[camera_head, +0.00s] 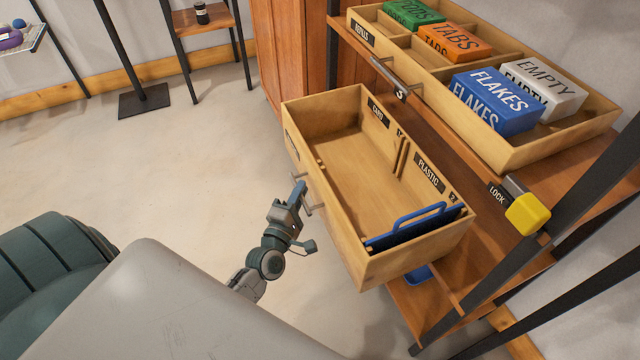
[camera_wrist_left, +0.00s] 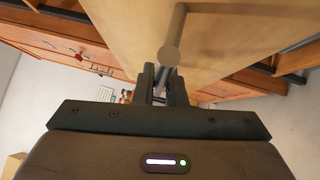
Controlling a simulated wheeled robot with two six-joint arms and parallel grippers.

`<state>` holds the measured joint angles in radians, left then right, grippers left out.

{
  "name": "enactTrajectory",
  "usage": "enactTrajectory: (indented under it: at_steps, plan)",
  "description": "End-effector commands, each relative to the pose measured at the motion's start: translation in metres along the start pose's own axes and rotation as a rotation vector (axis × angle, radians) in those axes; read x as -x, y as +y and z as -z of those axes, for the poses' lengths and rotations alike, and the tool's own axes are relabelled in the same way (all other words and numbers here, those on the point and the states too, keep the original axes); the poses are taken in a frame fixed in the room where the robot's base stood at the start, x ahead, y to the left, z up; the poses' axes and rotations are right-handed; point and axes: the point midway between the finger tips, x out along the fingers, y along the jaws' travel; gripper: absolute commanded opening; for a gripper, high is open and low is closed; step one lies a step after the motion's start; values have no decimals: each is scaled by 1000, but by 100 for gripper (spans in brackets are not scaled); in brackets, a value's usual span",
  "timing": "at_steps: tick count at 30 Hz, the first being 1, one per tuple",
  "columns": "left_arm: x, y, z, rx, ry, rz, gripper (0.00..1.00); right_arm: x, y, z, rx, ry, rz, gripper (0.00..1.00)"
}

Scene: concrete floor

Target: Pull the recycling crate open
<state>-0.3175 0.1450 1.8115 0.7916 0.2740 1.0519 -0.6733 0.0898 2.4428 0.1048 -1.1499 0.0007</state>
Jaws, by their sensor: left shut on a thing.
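The recycling crate (camera_head: 335,238) is a light wooden open box with compartments labelled CARD and PLASTIC. It juts far out from the wooden shelf unit, below the upper tray. A blue panel with a loop handle (camera_head: 420,225) stands inside its near end. A metal bar handle (camera_head: 313,208) is on the crate's front face, and part of it shows in the left wrist view (camera_wrist_left: 172,45). My left gripper (camera_head: 299,190) is at this front face, shut on the handle; its fingers (camera_wrist_left: 163,78) partly hide the bar. My right gripper is not in view.
The upper tray (camera_head: 560,135) holds green, orange, blue and white boxes. A yellow knob (camera_head: 528,214) by a LOCK label (camera_head: 497,194) sits on the shelf unit's near side. Bare concrete floor (camera_head: 190,170) lies left of the crate. A small stand (camera_head: 203,20) is at the back.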

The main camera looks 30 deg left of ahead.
Motion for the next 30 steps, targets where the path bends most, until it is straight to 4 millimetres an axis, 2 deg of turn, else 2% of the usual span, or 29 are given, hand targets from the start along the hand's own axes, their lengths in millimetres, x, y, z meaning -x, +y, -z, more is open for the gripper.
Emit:
enactTrajectory:
  at_steps: [6, 15, 22, 30]
  plan:
    - [30, 8, 29, -5, -1, 4, 0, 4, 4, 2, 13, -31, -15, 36]
    - [58, 15, 57, -2, -1, 4, 0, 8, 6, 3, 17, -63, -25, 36]
    - [68, 18, 68, -1, 0, 3, 0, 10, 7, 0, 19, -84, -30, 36]
    - [71, 19, 71, 1, 1, 1, 0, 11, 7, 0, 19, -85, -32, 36]
